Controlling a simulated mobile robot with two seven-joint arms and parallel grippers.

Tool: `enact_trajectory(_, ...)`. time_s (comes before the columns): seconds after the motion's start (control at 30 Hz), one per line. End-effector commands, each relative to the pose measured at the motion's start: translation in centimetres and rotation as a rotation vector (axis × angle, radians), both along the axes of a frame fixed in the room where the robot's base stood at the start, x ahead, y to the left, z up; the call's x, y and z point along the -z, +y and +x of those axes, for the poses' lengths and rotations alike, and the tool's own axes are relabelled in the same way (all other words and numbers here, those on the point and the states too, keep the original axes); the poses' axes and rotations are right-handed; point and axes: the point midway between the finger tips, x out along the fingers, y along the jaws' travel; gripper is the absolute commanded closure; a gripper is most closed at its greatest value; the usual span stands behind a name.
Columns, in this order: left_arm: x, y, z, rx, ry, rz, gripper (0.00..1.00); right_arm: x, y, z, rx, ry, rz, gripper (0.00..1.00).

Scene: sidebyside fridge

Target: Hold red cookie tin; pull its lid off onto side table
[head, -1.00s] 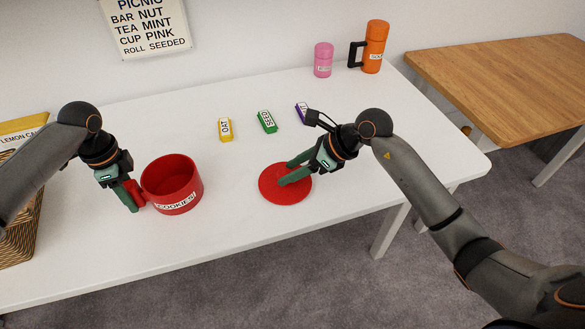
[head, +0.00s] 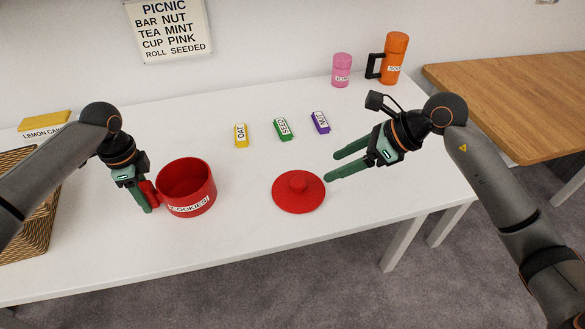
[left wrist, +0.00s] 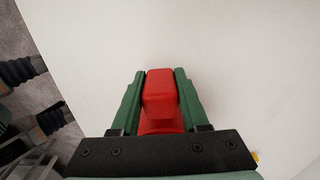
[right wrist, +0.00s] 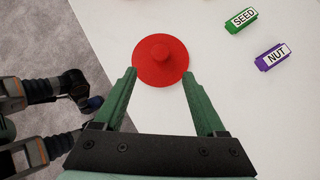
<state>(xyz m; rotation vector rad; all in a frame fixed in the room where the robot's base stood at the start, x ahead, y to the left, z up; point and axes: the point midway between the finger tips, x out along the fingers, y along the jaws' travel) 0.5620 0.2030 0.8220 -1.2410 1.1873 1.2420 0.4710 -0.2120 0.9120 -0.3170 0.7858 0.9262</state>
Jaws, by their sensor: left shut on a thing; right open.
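The red cookie tin (head: 188,190), labelled COOKIES, stands upright and open-topped on the white table, left of centre. My left gripper (head: 146,200) is shut on the tin's red handle (left wrist: 161,95), which shows between its fingers in the left wrist view. The round red lid (head: 298,194) lies flat on the white table to the right of the tin, knob up and apart from it. The lid also shows in the right wrist view (right wrist: 160,70). My right gripper (head: 332,168) is open and empty, just right of the lid and clear of its knob.
Yellow OAT (head: 241,135), green SEED (head: 283,130) and purple NUT (head: 320,122) bars lie behind the lid. A pink cup (head: 342,70) and orange flask (head: 393,58) stand at the back. A wooden side table (head: 510,95) is at right, its top bare. A wicker basket (head: 35,215) is at left.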

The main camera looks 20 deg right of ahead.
Motion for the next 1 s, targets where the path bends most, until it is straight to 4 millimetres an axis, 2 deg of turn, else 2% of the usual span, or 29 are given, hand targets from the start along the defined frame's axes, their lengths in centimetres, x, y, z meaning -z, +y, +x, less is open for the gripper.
enact_trajectory(0.2,0.0,0.0,0.0,0.000,-0.001,-0.001,1.00,-1.4,-1.2,-0.7,0.001,0.001,0.000,0.27)
enact_trajectory(0.47,-0.1,0.0,0.0,0.000,-0.001,-0.001,1.00,-1.5,-1.2,-0.8,0.000,0.001,0.002,0.27)
enact_trajectory(0.5,-0.1,0.0,0.0,0.000,-0.001,-0.001,0.53,-1.5,-1.2,-0.8,0.000,0.001,0.002,0.27)
enact_trajectory(0.8,0.0,0.0,0.0,0.000,-0.001,-0.001,0.21,-1.5,-1.2,-0.7,0.001,0.000,0.001,0.27)
enact_trajectory(1.0,0.0,0.0,0.0,0.000,0.000,-0.001,0.21,-1.5,-1.2,-0.7,0.001,0.000,0.001,0.27)
